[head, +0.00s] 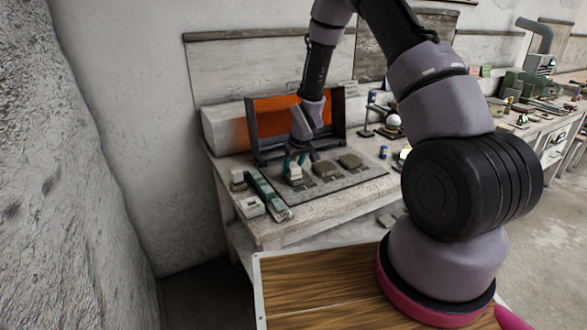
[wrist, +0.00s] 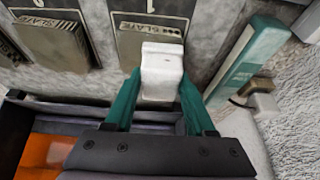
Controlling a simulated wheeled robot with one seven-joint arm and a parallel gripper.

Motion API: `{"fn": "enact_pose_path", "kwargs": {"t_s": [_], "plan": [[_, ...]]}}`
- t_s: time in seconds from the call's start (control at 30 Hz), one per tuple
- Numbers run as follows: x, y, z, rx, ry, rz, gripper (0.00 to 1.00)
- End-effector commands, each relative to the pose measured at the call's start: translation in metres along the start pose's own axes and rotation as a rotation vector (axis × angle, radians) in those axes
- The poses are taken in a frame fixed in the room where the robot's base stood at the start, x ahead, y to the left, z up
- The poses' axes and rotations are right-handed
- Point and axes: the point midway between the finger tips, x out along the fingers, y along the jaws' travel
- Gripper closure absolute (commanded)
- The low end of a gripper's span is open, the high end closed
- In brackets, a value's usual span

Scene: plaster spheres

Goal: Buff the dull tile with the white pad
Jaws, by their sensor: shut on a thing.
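My gripper (head: 297,160) is shut on a white pad (head: 295,172), over the front-left tile place on the bench. In the wrist view the teal fingers of my gripper (wrist: 158,100) press the sides of the white pad (wrist: 162,65). The pad covers part of the slate tile marked 1 (wrist: 129,48); I cannot tell whether it touches it. The slate tile marked 2 (wrist: 55,45) lies beside it, and it also shows in the head view (head: 325,168). A third tile (head: 350,160) lies further right. Which tile is dull is not clear.
A long teal bar (head: 264,190) lies left of the tiles, with a white block (head: 251,207) near it. A dark frame with an orange panel (head: 275,112) stands behind the tiles. A stand with a white ball (head: 393,120) is to the right. The bench's front strip is clear.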

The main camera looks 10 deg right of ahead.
Motion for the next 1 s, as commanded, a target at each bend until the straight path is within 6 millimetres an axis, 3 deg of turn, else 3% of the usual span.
{"fn": "enact_pose_path", "kwargs": {"t_s": [1.0], "plan": [[-0.013, 0.0, 0.035, 0.001, -0.002, 0.0, 1.0]]}}
